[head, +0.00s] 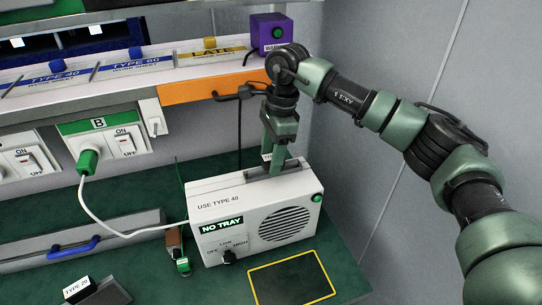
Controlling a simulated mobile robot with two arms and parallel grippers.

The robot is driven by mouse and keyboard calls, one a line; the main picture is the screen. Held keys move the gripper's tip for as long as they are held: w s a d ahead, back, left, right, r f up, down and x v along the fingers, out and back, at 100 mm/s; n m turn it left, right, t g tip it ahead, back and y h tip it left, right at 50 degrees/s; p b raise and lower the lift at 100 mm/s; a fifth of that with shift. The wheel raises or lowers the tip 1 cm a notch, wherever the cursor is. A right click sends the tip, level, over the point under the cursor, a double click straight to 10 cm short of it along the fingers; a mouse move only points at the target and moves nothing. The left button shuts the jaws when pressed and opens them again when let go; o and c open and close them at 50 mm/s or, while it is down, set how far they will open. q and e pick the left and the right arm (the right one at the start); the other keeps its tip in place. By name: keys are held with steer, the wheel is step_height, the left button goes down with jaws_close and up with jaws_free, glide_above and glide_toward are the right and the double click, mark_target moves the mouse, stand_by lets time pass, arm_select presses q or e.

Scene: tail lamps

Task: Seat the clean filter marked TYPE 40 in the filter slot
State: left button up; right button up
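A white unit (222,205) marked USE TYPE 40 and NO TRAY stands on the green bench, with a round grille and a knob on its front. My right gripper (277,165) points down at the unit's top, fingertips at or just behind its upper edge. A small white label (267,156) shows beside the fingers, its text mostly hidden; I cannot tell whether it is on a held filter. A dark block labelled TYPE 20 (97,292) lies at the lower left. My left gripper is not in view.
A shelf above has bays marked TYPE 40 (55,71), TYPE 60 (136,60) and LATE (211,53). A purple box (271,33) stands at its right end. A white cable (120,232) runs from a green plug to the unit. A yellow-edged dark pad (291,280) lies in front.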

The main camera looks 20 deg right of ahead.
steer(key=r, duration=0.2)
steer(key=r+b, duration=0.1)
steer(key=r, duration=0.2)
steer(key=d+r, duration=0.1)
steer(key=r, duration=0.1)
steer(key=shift+d+r, duration=0.1)
steer(key=shift+r, duration=0.25)
